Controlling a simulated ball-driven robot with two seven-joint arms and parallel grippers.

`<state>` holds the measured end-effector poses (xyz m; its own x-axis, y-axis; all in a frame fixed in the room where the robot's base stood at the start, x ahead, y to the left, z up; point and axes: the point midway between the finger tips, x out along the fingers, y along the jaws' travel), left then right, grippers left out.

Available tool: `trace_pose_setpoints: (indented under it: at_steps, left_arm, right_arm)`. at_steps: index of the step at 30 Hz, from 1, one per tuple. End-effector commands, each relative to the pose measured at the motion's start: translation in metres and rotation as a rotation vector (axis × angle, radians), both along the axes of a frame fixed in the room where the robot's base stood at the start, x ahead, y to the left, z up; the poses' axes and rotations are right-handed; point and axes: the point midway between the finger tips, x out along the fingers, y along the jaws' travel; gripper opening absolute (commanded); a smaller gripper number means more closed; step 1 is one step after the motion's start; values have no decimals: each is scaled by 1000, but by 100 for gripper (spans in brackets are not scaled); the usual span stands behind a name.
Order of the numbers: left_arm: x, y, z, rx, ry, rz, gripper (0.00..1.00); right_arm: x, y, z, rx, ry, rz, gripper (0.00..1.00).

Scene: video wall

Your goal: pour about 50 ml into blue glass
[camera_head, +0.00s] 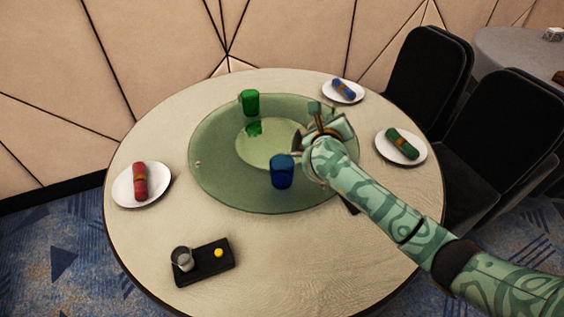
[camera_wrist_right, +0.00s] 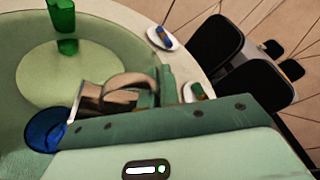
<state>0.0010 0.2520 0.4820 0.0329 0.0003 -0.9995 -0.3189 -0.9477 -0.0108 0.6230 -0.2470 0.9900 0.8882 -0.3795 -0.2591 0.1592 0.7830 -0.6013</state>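The blue glass (camera_head: 282,171) stands upright near the front of the green glass turntable (camera_head: 225,190). It also shows at the lower left of the right wrist view (camera_wrist_right: 43,130). My right gripper (camera_head: 321,122) is over the turntable, just behind and right of the blue glass. In the right wrist view it is shut on the handle of a shiny metal jug (camera_wrist_right: 92,98). The jug's spout side is close beside the blue glass; whether liquid flows cannot be told. In the head view my gripper hides most of the jug. My left gripper is not in view.
A green glass (camera_head: 249,102) stands at the turntable's back. Plates with rolled napkins (camera_head: 121,198) (camera_head: 355,95) (camera_head: 418,154) lie around the table. A black tray (camera_head: 208,276) with a small metal cup and yellow item is at the front. Black chairs (camera_head: 428,75) stand right.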

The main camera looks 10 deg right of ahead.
Motion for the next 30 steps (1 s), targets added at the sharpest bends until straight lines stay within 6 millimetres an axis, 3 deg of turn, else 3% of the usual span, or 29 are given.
trace_pose_setpoints:
  at_steps: [12,14,15,17,21,30]
  left_arm:
    - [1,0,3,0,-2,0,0]
    - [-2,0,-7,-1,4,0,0]
    - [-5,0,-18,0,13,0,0]
    - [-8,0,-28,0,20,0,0]
    - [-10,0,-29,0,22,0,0]
    - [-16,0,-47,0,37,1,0]
  right_arm:
    - [1,4,3,-20,1,0,0]
    - [0,-7,-6,17,-4,-1,0]
    - [-3,-15,-23,104,-10,-2,0]
    - [-4,-23,-36,222,-29,-2,0]
    - [-4,-27,-34,294,-48,1,0]
    - [-5,-36,-56,478,-79,-1,0]
